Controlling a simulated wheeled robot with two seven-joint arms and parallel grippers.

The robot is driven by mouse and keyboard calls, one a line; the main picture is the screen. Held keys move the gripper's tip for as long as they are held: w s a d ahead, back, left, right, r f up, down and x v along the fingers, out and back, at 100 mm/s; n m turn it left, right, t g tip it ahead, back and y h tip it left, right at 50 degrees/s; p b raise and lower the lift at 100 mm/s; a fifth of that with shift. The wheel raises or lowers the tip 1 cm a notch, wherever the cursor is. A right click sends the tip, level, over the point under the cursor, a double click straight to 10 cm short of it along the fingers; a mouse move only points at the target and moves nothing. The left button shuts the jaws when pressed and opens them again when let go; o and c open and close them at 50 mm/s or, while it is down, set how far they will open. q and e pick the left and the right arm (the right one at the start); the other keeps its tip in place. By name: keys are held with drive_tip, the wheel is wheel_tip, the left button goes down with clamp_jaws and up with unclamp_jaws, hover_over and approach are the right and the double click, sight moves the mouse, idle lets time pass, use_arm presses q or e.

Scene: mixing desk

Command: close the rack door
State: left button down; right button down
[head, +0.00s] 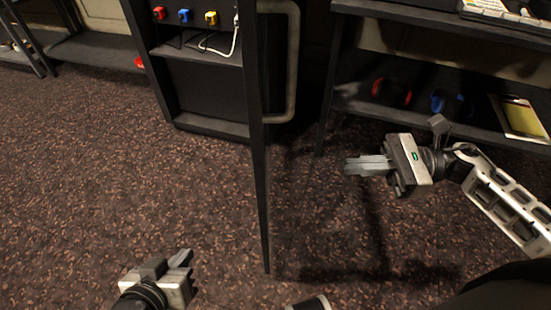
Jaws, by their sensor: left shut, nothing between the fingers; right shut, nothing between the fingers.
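The rack (208,88) stands at the top centre with its dark frame and shelf facing me. Its door (256,130) is open and swung out toward me, so I see it almost edge-on as a tall dark panel. A pale loop handle (291,62) is on the door's right side. My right gripper (350,166) is shut and empty, to the right of the door and apart from it, pointing left. My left gripper (184,258) is shut and empty at the bottom left, left of the door's lower end and apart from it.
Red, blue and yellow items (184,16) and a white cable (232,40) are in the rack. A shelf unit (350,106) at the right holds red and blue headphones (452,103) and a yellow-faced pad (520,115). Speckled carpet (100,170) left of the door is clear.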

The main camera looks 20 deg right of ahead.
drive_tip(key=x, duration=1.3)
drive_tip(key=shift+a+p, duration=0.25)
drive_tip(key=shift+p, duration=0.15)
drive_tip(key=shift+s+r, duration=0.1)
